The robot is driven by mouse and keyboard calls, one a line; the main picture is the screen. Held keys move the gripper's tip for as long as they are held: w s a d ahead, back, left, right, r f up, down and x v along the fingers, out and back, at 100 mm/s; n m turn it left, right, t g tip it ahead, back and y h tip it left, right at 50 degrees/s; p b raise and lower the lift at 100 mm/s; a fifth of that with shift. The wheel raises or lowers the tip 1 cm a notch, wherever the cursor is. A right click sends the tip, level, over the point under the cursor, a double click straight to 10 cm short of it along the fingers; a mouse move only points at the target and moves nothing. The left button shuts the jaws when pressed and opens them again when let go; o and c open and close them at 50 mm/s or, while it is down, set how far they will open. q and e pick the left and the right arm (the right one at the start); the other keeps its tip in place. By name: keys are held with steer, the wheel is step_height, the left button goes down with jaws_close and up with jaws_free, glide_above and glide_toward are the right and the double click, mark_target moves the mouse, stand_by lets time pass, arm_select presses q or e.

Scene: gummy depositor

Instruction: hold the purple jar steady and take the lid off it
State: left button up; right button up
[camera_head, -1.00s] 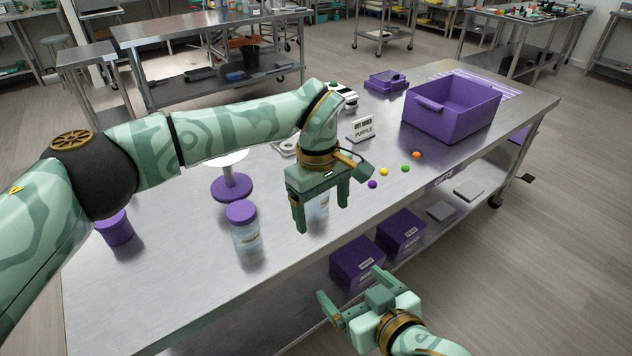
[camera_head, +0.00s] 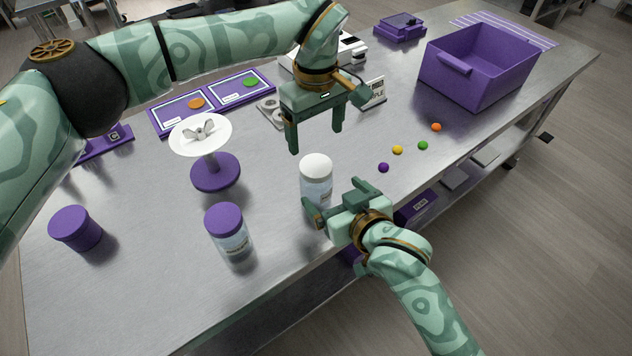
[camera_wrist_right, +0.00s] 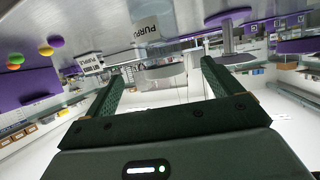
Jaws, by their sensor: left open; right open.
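A clear jar with a white lid (camera_head: 316,164) stands upright near the table's front edge. In the right wrist view the jar (camera_wrist_right: 150,28) carries a label whose visible letters read "PURP", and its pale lid (camera_wrist_right: 160,72) shows beyond my fingers. My left gripper (camera_head: 315,141) is open, pointing down, above and just behind the lid, apart from it. My right gripper (camera_head: 332,198) is open and empty at the jar's front right side, its fingers toward the jar. It partly hides the jar's lower body. I cannot tell whether a finger touches it.
A clear jar with a purple lid (camera_head: 228,232) stands to the left. A purple pot (camera_head: 76,229), a white-topped stand (camera_head: 213,172), a purple bin (camera_head: 478,76), a small sign (camera_head: 374,91) and several coloured balls (camera_head: 397,150) are also on the table.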

mark_target(316, 176)
arm_select(q)
steer(key=shift+s, duration=0.1)
arm_select(e)
steer(key=x, duration=0.9)
steer(key=shift+w+a, duration=0.2)
